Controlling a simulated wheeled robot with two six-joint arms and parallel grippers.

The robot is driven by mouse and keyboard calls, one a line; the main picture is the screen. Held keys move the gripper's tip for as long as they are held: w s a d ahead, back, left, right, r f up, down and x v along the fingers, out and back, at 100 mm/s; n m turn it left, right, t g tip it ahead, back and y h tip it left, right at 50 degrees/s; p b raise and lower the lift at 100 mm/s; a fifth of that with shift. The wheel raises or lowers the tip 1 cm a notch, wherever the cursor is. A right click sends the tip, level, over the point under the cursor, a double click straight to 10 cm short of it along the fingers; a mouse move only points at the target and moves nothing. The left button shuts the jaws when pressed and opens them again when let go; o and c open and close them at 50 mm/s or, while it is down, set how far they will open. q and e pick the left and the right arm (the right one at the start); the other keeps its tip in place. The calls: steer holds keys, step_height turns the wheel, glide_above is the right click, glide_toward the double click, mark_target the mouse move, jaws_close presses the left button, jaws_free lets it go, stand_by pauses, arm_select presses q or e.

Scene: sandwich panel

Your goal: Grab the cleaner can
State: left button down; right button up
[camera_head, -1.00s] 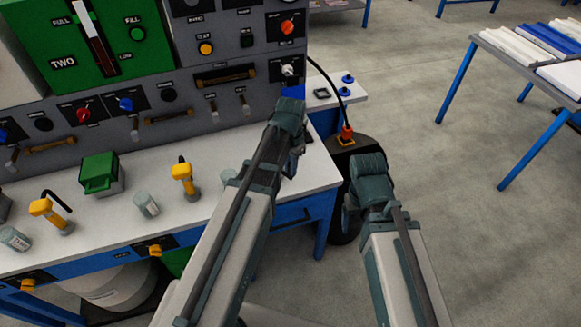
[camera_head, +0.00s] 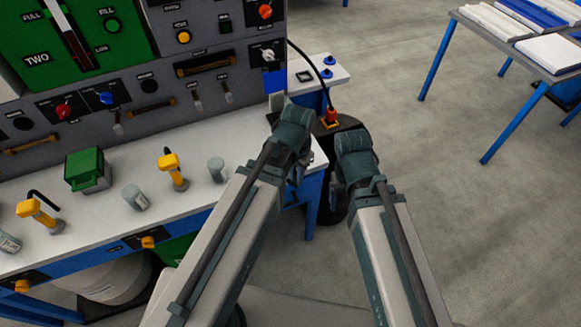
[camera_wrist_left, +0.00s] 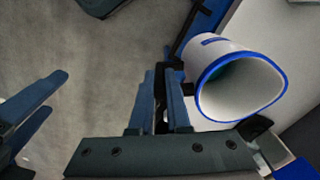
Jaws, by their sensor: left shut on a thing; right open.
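My left gripper (camera_wrist_left: 161,95) is shut on a thin dark thing between its fingers in the left wrist view. A white open-ended container (camera_wrist_left: 240,82) with a blue rim is right beside its right finger; I cannot tell whether the held part belongs to it or if it is the cleaner can. In the head view my left gripper (camera_head: 297,172) is by the right end of the bench, and the held thing is hidden. My right gripper (camera_head: 340,190) is close to its right, and its spread, empty fingers show in the left wrist view (camera_wrist_left: 32,108).
The workbench (camera_head: 110,227) carries grey canisters (camera_head: 217,170) (camera_head: 135,197), yellow tools (camera_head: 173,172) and a green box (camera_head: 88,170). A control panel (camera_head: 150,88) rises behind. A table (camera_head: 480,30) stands at the upper right. Open floor (camera_head: 450,200) lies between.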

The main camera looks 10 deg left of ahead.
arm_select(q)
steer(key=shift+s+d+r, duration=0.2)
steer(key=shift+s+d, duration=1.25)
steer(key=shift+s, duration=0.1)
stand_by(0.9)
